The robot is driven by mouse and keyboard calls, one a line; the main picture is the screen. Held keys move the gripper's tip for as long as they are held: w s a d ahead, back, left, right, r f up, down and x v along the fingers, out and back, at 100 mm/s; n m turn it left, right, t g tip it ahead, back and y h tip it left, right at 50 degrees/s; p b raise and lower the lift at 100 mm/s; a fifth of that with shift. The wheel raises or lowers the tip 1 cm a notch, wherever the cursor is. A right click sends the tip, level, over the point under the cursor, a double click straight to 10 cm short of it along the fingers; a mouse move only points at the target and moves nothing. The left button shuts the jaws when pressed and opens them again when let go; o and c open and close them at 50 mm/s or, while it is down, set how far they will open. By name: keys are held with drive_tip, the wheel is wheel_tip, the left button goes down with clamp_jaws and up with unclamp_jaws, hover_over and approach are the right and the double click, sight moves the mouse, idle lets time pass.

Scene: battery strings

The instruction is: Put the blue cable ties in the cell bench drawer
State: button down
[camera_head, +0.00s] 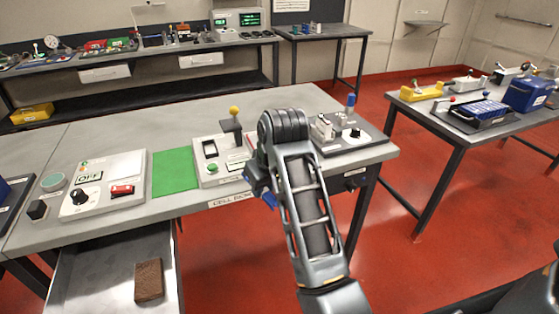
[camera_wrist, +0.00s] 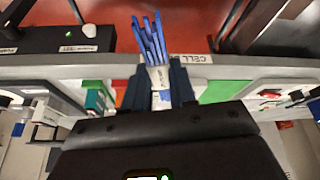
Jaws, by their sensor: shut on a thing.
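My gripper (camera_head: 258,190) is at the front edge of the cell bench (camera_head: 130,217), partly hidden behind my own arm. In the wrist view, my gripper (camera_wrist: 157,85) is shut on the blue cable ties (camera_wrist: 150,40), a bundle with a pale band around it. The ties' tips also show in the head view (camera_head: 268,200), just in front of the bench edge. An open drawer (camera_head: 92,278) sticks out under the bench's left part, to the left of my gripper. A brown block (camera_head: 148,281) lies in it, with bare floor around it.
On the bench are a switch panel (camera_head: 102,187), a green mat (camera_head: 175,172), a tester with a yellow-knobbed lever (camera_head: 217,155) and a dark fixture (camera_head: 350,134). A second table (camera_head: 440,122) stands at the right. Red floor lies clear between them.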

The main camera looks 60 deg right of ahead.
drive_tip(key=a+f+n+y, duration=0.1)
drive_tip(key=a+f+n, duration=0.3)
drive_tip(key=a+f, duration=1.3)
drive_tip(key=shift+w+a+y, duration=0.25)
drive_tip(key=shift+a+y, duration=0.15)
drive_tip(key=shift+a, duration=0.65)
drive_tip(key=shift+f, duration=0.1)
